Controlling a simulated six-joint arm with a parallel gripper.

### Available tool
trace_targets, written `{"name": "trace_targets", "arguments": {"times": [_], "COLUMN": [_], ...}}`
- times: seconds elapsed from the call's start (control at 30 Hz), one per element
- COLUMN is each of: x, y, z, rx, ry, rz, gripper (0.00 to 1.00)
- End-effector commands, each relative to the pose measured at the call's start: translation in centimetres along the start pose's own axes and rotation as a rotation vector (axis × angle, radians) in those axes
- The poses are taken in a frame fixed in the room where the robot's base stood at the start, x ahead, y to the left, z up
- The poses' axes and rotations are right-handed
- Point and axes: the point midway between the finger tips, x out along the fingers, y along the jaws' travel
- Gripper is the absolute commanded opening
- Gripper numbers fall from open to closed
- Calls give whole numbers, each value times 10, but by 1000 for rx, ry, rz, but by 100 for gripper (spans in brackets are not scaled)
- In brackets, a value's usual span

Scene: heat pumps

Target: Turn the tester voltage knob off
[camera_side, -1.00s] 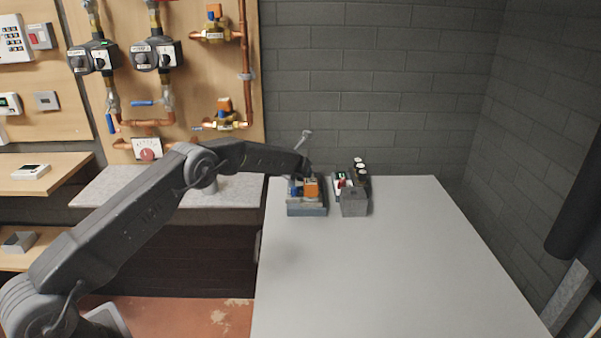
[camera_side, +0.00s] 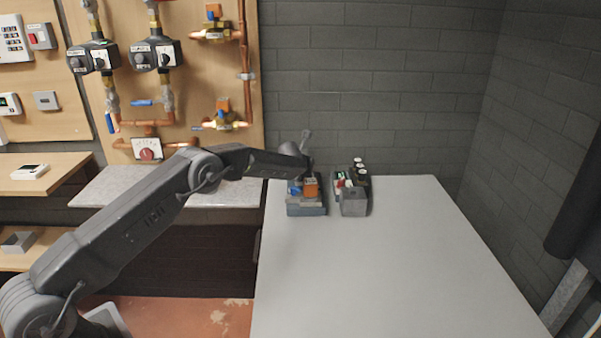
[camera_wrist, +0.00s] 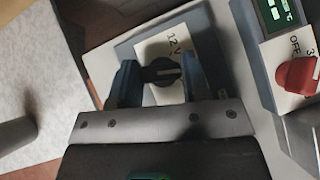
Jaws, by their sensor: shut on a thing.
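In the wrist view a black knob (camera_wrist: 162,70) sits on a light panel marked "12V". My gripper (camera_wrist: 160,82) has its two blue-grey fingers on either side of this knob and is shut on it. In the side view my gripper is at the tester box (camera_side: 306,208) on the table; the fingertips and the knob are hard to make out there. An orange block and a blue part show on top of the box.
Right of it stands a second grey unit (camera_side: 354,206) with dark round tops behind it. The wrist view shows its red knob (camera_wrist: 297,75) beside "OFF" and a lit green display (camera_wrist: 280,12). The front of the grey table (camera_side: 390,270) is clear.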

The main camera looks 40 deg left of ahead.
Motion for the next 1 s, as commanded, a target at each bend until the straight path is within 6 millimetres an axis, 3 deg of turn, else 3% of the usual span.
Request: {"name": "trace_targets", "arguments": {"times": [0.07, 0.1, 0.33, 0.73, 1.0], "x": [0, 0, 0, -6, -40], "y": [-1, -1, -1, 0, -1], "z": [1, 1, 0, 1, 2], "rx": [1, 1, 1, 1, 3], "ry": [-3, -3, -2, -1, -2], "rz": [-3, -4, -3, -2, -3], "gripper": [19, 45, 67, 68, 68]}}
